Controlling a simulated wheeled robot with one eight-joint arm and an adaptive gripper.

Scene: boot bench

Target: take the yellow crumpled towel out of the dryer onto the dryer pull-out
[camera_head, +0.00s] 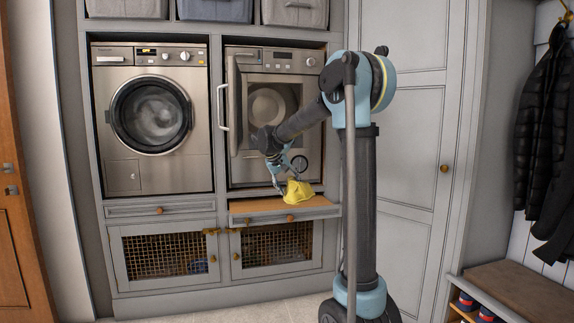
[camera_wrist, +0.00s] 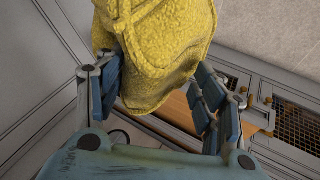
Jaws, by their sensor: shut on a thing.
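The yellow crumpled towel (camera_head: 298,192) is in my gripper (camera_head: 286,184), low in front of the right-hand machine, the dryer (camera_head: 308,120). In the head view it appears over or on the wooden dryer pull-out (camera_head: 250,206); I cannot tell whether it touches. In the wrist view the towel (camera_wrist: 155,50) bulges between the blue fingers of my gripper (camera_wrist: 160,92), with the wooden pull-out (camera_wrist: 172,107) below and behind it. The dryer door (camera_head: 232,105) stands open to the left, with the round opening partly hidden by my arm.
A washing machine (camera_head: 150,120) with a shut round door stands on the left. Mesh-front cupboards (camera_head: 278,245) are below. A tall grey cupboard (camera_head: 405,150) is on the right, with a bench (camera_head: 520,290) holding shoes and hanging dark jackets (camera_head: 545,140) beyond.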

